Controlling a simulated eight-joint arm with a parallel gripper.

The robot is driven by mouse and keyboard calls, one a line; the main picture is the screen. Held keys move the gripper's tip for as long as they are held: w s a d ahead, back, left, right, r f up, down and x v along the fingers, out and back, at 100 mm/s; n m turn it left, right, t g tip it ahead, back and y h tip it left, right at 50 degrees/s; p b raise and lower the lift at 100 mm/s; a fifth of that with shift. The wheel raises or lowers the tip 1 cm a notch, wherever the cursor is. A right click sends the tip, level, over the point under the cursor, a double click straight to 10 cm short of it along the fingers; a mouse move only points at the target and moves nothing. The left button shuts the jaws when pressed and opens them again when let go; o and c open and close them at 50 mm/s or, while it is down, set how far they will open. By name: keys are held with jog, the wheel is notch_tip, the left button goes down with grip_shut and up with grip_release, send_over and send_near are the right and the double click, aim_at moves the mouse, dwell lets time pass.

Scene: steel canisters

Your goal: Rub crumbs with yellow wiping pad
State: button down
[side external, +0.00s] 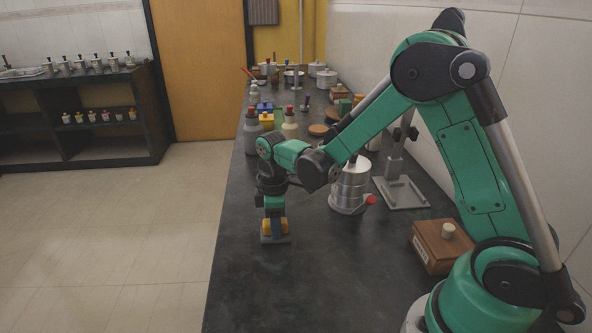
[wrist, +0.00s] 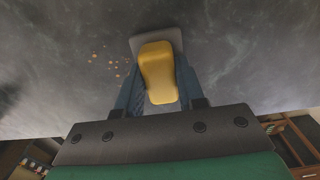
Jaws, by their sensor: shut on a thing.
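The yellow wiping pad (wrist: 157,72) has a yellow grip and a grey base plate (wrist: 150,38). My gripper (wrist: 158,90) is shut on the yellow grip, with a finger on each side. In the side view my gripper (side external: 274,212) points down at the dark counter near its left edge, with the pad (side external: 274,228) under it. The pad's base is at or very close to the counter top; exact contact is hard to tell. Several small orange crumbs (wrist: 113,62) lie on the counter just left of the pad in the wrist view. I cannot make them out in the side view.
A steel canister (side external: 350,185) with a red knob stands right of my gripper. A grey stand (side external: 401,190) and a wooden box (side external: 442,246) are farther right. Bottles (side external: 290,122) and jars crowd the counter behind. The counter in front of the pad is clear.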

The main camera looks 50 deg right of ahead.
aim_at(252, 238)
jog(key=w+a, duration=0.3)
jog(key=shift+w+a, duration=0.2)
notch_tip(252, 238, up, 8)
dwell(0.7)
dwell(0.4)
